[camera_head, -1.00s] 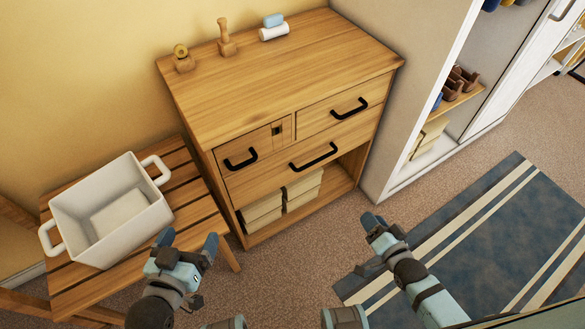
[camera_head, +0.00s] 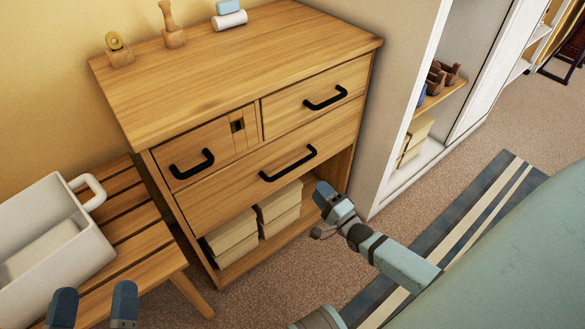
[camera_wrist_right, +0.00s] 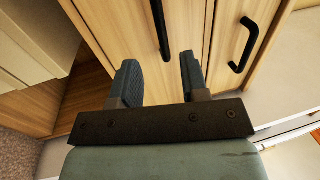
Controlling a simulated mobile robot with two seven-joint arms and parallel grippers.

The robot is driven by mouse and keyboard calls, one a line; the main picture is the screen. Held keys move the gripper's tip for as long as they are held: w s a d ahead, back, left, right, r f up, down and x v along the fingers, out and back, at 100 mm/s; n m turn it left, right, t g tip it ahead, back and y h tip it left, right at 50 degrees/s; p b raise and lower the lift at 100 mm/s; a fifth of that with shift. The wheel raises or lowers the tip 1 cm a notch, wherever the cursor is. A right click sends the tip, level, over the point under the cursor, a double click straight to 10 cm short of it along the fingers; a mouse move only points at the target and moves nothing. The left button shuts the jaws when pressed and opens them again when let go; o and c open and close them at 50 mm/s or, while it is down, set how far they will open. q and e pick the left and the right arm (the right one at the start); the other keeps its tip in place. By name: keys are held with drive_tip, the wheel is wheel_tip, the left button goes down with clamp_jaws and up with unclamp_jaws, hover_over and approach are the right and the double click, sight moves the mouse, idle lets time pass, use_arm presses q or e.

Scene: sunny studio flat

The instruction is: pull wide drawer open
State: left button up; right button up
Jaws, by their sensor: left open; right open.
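The wide drawer (camera_head: 225,198) is the full-width wooden front below two smaller drawers in the dresser. It looks shut and flush. Its black bar handle (camera_head: 288,164) is in plain view; in the right wrist view the handle (camera_wrist_right: 160,28) lies ahead of the gap between my fingers. My right gripper (camera_head: 325,195) is open and empty, to the right of and below the handle, apart from it; its two fingers also show in the wrist view (camera_wrist_right: 158,82). My left gripper (camera_head: 93,303) is open and empty at the bottom left, its lower part cut off.
An open wardrobe (camera_head: 400,180) stands to the right. A striped rug (camera_head: 500,190) lies on the carpet.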

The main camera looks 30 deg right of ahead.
sight(297, 163)
use_arm(q)
drive_tip(key=f, duration=0.1)
drive_tip(key=b, duration=0.1)
drive_tip(key=f+g+b, duration=0.1)
drive_tip(key=shift+w+d+f, duration=0.1)
drive_tip(key=shift+d+f, duration=0.15)
drive_tip(key=shift+f, duration=0.05)
use_arm(e)
drive_tip(key=x, duration=1.1)
drive_tip(key=shift+w+a, duration=0.1)
drive_tip(key=shift+w, duration=0.05)
clamp_jaws()
